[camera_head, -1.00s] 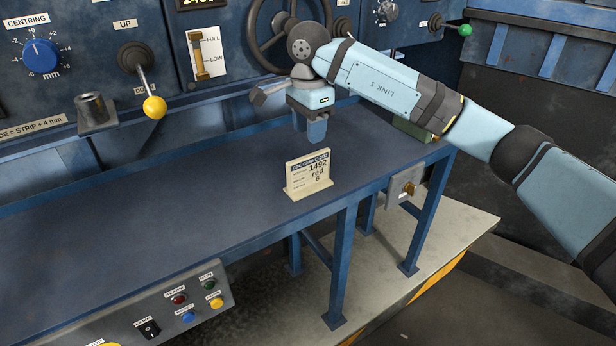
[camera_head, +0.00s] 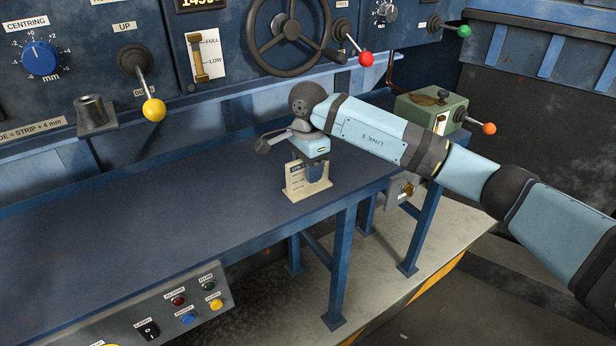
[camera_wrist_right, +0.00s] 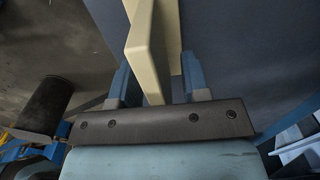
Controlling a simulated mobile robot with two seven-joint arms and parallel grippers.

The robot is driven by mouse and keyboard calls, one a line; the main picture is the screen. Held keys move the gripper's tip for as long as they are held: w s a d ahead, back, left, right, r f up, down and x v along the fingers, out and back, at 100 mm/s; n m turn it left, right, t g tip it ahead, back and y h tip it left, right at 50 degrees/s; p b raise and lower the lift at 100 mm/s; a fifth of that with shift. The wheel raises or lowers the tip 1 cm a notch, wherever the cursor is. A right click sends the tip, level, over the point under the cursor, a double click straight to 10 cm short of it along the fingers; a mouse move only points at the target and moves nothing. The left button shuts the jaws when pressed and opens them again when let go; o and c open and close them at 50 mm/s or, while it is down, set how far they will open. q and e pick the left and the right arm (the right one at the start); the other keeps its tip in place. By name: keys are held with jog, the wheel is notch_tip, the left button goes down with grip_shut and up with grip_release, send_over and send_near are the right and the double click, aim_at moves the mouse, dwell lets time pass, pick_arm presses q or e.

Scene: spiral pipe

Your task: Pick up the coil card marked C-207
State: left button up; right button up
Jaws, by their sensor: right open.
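The coil card (camera_head: 296,185) is a small cream card on a stand. It is upright on the blue table (camera_head: 130,225), near the front edge. My right gripper (camera_head: 315,170) is over it from above and hides most of its print, including the coil number. In the right wrist view the card (camera_wrist_right: 150,45) shows as a cream slab between the two blue fingers of my open right gripper (camera_wrist_right: 158,75). I cannot tell whether either finger touches it. My left gripper is not in view.
A green box (camera_head: 425,112) with an orange-knobbed lever stands at the table's right end. A handwheel (camera_head: 288,68), a red-knobbed lever (camera_head: 365,58) and a yellow-knobbed lever (camera_head: 153,108) are on the machine behind. The table left of the card is clear.

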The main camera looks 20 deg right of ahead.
jog(key=shift+c, duration=0.4)
grip_shut()
